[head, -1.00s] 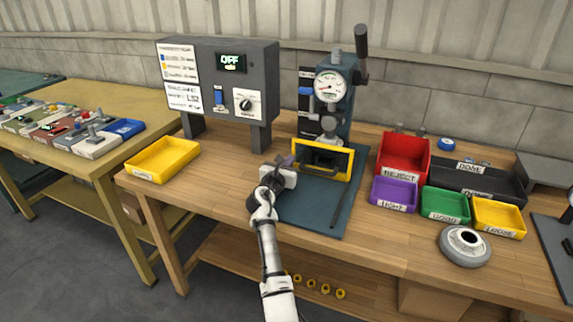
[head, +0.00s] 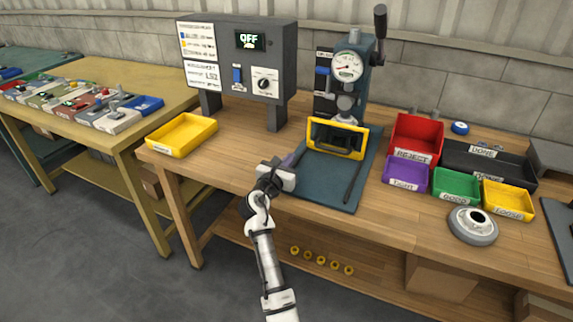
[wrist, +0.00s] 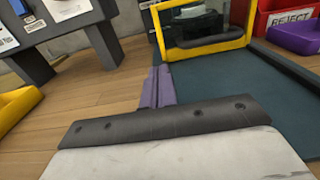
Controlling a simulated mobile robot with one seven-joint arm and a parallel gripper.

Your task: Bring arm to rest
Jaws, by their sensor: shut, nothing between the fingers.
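My arm reaches up from the bottom of the head view to the front edge of the wooden workbench (head: 225,160). My gripper (head: 288,160) is over the left front part of the dark teal mat (head: 325,187). Its purple-grey fingers are together with nothing between them. In the wrist view the shut fingers of my gripper (wrist: 157,88) point forward at the mat's left edge. The yellow-framed guard (head: 337,139) of the press stands beyond the fingers, apart from them. Whether the fingers touch the mat is hard to tell.
A press with a gauge (head: 347,66) stands behind the mat. A control box (head: 237,57) reads OFF. A yellow tray (head: 181,135) is left. Red (head: 415,138), purple, green and yellow bins and a grey round part (head: 473,226) are right. A dark rod (head: 353,183) lies on the mat.

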